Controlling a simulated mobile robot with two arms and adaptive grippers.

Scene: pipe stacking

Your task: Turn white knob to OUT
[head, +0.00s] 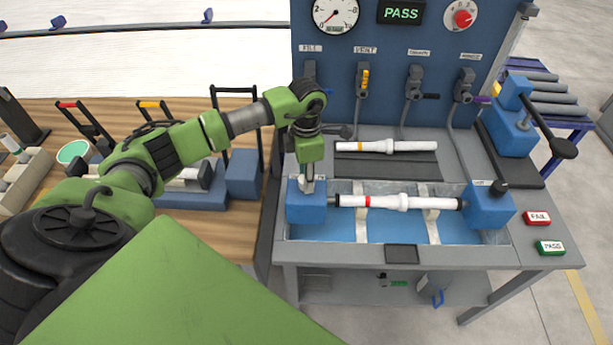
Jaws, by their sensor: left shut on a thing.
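My left gripper (308,178) points down over the left blue block (304,212) of the test tank. It is shut on the small white knob (307,187) on top of that block. The gripper hides most of the knob, and I cannot read its setting or any OUT mark. A white pipe (403,202) with a red band lies level in the tank between the left block and the right blue block (488,208). My right gripper is not in view.
Another white pipe (385,147) lies on a dark mat behind the tank. The blue back panel has a gauge (336,13), a lit PASS display (401,12), a red knob (463,18) and several valve levers. FAIL (537,218) and PASS (550,247) buttons sit at right.

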